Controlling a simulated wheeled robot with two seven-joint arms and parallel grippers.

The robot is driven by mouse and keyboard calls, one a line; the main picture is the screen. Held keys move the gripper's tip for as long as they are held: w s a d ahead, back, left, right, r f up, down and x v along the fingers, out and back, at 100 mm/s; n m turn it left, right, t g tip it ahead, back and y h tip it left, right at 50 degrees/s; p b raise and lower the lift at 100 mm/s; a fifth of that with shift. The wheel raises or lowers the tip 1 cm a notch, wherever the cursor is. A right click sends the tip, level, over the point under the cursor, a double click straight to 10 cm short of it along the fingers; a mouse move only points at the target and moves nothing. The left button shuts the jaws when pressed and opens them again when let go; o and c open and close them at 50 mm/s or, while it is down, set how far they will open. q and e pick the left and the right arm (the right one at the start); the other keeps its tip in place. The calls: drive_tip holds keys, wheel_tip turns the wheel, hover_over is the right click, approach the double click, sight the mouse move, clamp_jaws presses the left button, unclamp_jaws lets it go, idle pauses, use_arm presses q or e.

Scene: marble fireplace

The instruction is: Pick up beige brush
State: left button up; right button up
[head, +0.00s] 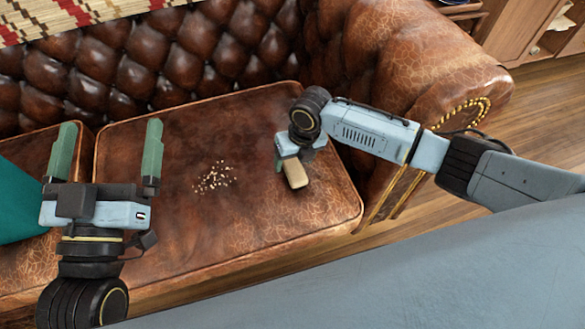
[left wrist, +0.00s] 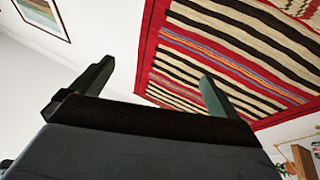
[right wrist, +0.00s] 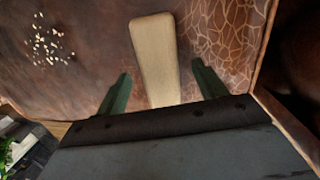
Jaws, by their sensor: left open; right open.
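The beige brush (head: 295,174) lies on the brown leather sofa cushion, right of the crumbs, partly hidden by my right gripper in the head view. In the right wrist view the brush (right wrist: 155,55) runs lengthwise between the two open green fingers, its near end hidden by the gripper body. My right gripper (right wrist: 160,90) is open, one finger on each side of the brush, with gaps to both. In the head view my right gripper (head: 290,165) is low over the cushion. My left gripper (head: 107,155) is open and empty, raised with fingers pointing up; it also shows in the left wrist view (left wrist: 150,85).
A scatter of light crumbs (head: 213,178) lies on the middle cushion. The tufted backrest (head: 150,65) rises behind, and the rolled armrest (head: 420,60) stands at the right. A teal cushion (head: 22,200) is at the left. The cushion around the crumbs is otherwise bare.

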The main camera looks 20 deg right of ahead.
sight(289, 162)
drive_tip(key=shift+w+a+f+b, duration=0.1)
drive_tip(key=shift+f+b, duration=0.35)
drive_tip(key=shift+f, duration=0.7)
drive_tip(key=c, duration=1.5)
drive_tip(key=shift+r+p, duration=0.4)
drive_tip(key=shift+r, duration=0.5)
wheel_tip(289, 162, up, 4)
drive_tip(key=shift+r+p, duration=0.1)
drive_tip(key=shift+p, duration=1)
wheel_tip(289, 162, up, 4)
drive_tip(key=shift+f+p, duration=0.25)
drive_tip(key=shift+p, duration=0.6)
use_arm(q)
drive_tip(key=s+a+f+g+y, duration=0.1)
drive_tip(key=f+g, duration=0.3)
drive_tip(key=f, duration=0.3)
drive_tip(key=s+a+f+g+y, duration=0.1)
drive_tip(key=a+f+g+y, duration=0.1)
drive_tip(key=f+g, duration=0.3)
drive_tip(key=shift+s+a+f+g, duration=0.3)
drive_tip(key=shift+s+f, duration=0.1)
drive_tip(key=shift+f, duration=0.55)
use_arm(e)
drive_tip(key=shift+r, duration=0.25)
